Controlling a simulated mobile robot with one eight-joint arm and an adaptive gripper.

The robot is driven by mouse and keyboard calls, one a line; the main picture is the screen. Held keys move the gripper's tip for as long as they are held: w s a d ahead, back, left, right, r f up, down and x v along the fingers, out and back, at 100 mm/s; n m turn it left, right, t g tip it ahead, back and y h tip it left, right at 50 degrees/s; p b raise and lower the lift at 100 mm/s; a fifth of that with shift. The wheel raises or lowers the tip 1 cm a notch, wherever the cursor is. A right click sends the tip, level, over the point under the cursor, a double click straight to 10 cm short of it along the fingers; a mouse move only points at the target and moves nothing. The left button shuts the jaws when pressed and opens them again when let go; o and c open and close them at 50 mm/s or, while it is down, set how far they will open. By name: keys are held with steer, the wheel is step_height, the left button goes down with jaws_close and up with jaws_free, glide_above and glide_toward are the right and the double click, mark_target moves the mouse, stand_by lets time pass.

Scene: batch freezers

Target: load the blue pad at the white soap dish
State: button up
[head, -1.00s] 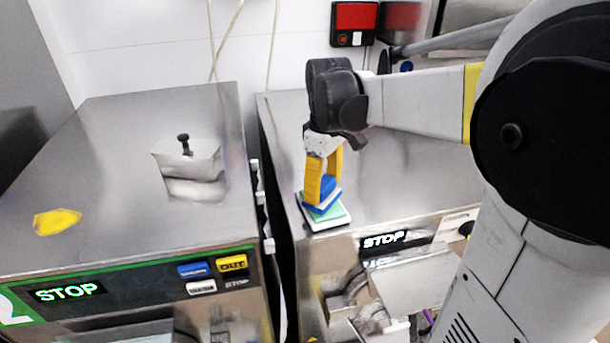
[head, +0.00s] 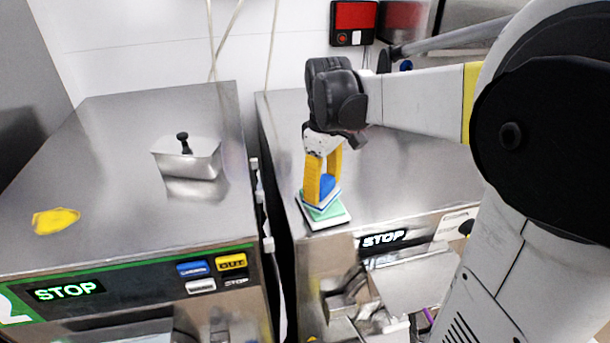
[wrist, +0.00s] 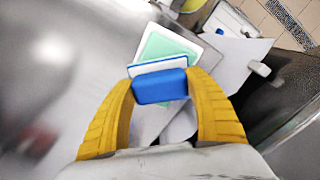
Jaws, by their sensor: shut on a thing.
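The blue pad (head: 327,185) has a pale layer and sits between the yellow fingers of my gripper (head: 322,190). My gripper points down and is shut on the pad. In the wrist view, the blue pad (wrist: 160,87) shows between both fingers (wrist: 163,98). A white soap dish (head: 341,224), with a green surface (head: 332,214) on top, lies right below the pad at the front left corner of the right-hand machine. The dish also shows in the wrist view (wrist: 141,51), beyond the pad. I cannot tell whether the pad touches it.
The right-hand steel machine top (head: 410,170) is clear behind the dish. A gap separates it from the left machine (head: 110,150), which carries a metal bin (head: 187,160) with a black knob and a yellow cloth-like item (head: 56,220). The dish is close to the front edge.

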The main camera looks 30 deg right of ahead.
mark_target(323, 182)
steer(key=shift+r+p, duration=2.4)
steer(key=shift+r, duration=1.1)
steer(key=shift+f, duration=0.1)
